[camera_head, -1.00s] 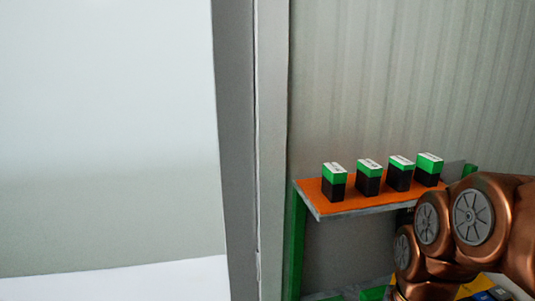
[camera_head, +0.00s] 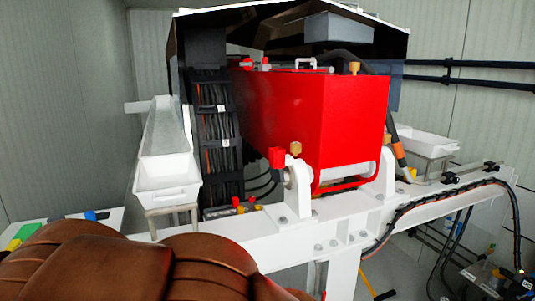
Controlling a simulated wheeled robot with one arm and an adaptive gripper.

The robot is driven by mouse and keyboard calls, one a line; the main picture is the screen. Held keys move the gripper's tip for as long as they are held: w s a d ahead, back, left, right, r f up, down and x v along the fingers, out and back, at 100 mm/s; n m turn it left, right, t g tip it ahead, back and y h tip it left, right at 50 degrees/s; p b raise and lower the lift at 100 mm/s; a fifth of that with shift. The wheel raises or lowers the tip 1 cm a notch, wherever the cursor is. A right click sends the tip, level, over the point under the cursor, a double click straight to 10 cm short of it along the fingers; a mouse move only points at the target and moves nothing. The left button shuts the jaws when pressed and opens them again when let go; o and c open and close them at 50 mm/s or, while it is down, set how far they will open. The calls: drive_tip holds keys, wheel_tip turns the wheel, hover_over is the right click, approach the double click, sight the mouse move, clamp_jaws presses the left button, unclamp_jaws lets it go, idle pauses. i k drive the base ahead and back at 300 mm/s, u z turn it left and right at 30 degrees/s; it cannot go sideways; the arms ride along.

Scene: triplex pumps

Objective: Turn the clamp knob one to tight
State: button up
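A large red pump housing (camera_head: 330,115) stands on a white frame (camera_head: 335,222) in the middle of the view. A small red block-like part (camera_head: 277,157) sits at the housing's lower left, beside a brass-coloured knob (camera_head: 296,148). Another brass-coloured knob (camera_head: 353,67) is on top of the housing near its right end. I cannot tell which of these, if any, is clamp knob one, or how tight it is. My gripper is not in view; only copper-coloured links of my arm show at the lower left.
A white trough (camera_head: 167,170) stands left of the housing, next to a black cable bundle (camera_head: 212,125). A black hose (camera_head: 515,215) runs along the frame's right side. A dark canopy hangs above the housing.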

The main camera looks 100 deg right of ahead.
sight(456, 181)
drive_tip(key=z, duration=0.35)
drive_tip(key=k, duration=0.75)
drive_tip(key=z, duration=4.45)
drive_tip(key=i, duration=1.15)
drive_tip(key=u, duration=0.65)
drive_tip(key=i, duration=0.6)
drive_tip(key=u, duration=0.65)
